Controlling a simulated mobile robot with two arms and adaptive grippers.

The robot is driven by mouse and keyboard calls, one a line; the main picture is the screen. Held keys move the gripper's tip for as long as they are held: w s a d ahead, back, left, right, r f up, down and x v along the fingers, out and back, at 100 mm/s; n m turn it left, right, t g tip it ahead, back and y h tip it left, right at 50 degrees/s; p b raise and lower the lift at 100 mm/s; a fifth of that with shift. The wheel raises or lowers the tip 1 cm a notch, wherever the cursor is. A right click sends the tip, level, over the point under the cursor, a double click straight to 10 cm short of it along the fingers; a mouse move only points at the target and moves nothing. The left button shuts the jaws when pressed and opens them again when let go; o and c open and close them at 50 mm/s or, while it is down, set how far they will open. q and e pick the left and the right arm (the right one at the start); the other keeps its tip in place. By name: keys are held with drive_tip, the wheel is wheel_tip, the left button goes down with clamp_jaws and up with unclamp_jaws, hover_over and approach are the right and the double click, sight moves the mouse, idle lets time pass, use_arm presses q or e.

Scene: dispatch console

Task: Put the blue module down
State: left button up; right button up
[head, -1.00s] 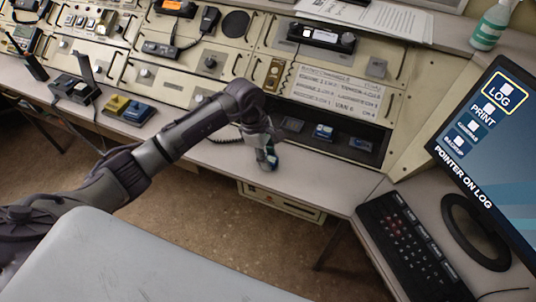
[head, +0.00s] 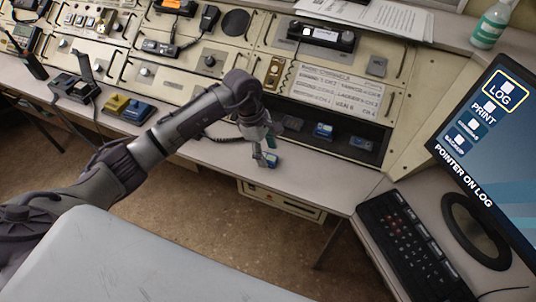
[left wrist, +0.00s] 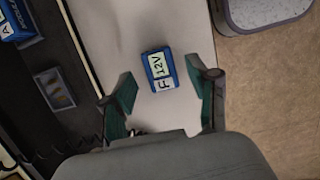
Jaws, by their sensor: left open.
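The blue module (head: 272,160), with a white label reading "F 12V", lies on the light desk ledge (head: 225,155) in front of the dark module bay (head: 345,133). In the left wrist view the module (left wrist: 158,71) lies flat and slightly turned, between and a little beyond the fingers. My left gripper (head: 263,157) points down over it. In the left wrist view the green-padded fingers (left wrist: 162,88) are spread, with gaps on both sides of the module. My right gripper is not in view.
The bay holds other blue modules (head: 323,130); a slot with bare contacts (left wrist: 55,88) shows in the left wrist view. A yellow block (head: 115,104) and a blue block (head: 138,113) sit at left. A keyboard (head: 410,245) and monitor (head: 490,140) stand at right. The ledge beside the module is clear.

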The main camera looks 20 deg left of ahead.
use_arm(q)
drive_tip(key=b+v, duration=0.1)
drive_tip(key=v, duration=0.9)
drive_tip(key=shift+r, duration=0.1)
